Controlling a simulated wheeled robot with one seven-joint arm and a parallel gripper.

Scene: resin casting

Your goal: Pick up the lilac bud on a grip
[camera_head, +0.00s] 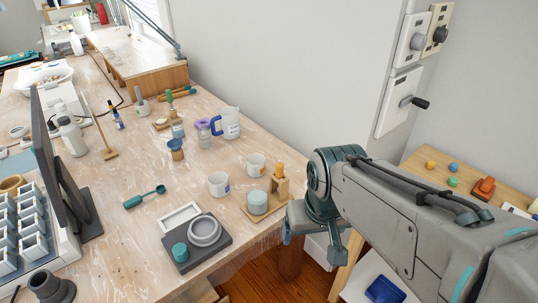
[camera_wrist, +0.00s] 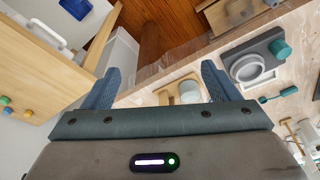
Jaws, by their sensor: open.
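I cannot make out a lilac bud on a grip for certain in either view. The clearest lilac is the top of a small clear jar (camera_head: 204,135), standing beside a blue-handled jug on the workbench in the head view. My gripper (camera_head: 312,240) is at the bench's right edge, well apart from that jar. In the wrist view my gripper (camera_wrist: 158,82) shows two blue fingers spread wide with nothing between them. The bench edge and floor lie beyond the fingers.
A dark grey device (camera_head: 210,252) sits at the front. A side table (camera_head: 420,158) at right holds small orange, blue and green balls.

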